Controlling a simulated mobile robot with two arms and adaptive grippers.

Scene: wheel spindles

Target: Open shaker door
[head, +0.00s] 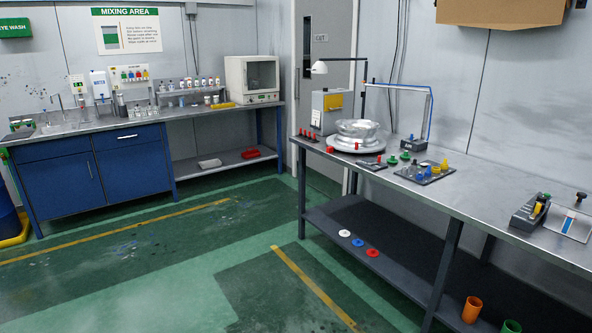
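A white boxy appliance (252,80) stands at the right end of the back bench. Its front has a dark window door (262,75) that looks shut; a control strip runs below it. I cannot tell for sure that this is the shaker. A grey box with a yellow panel (333,108) stands at the far end of the right bench and could also be a machine with a door. Neither of my grippers is in view.
The back bench (225,109) sits over blue cabinets (92,165). The right bench (470,195) carries a clear bowl on a white base (356,137), a dark tray (425,173) and small coloured parts. Green floor (150,240) between the benches is clear.

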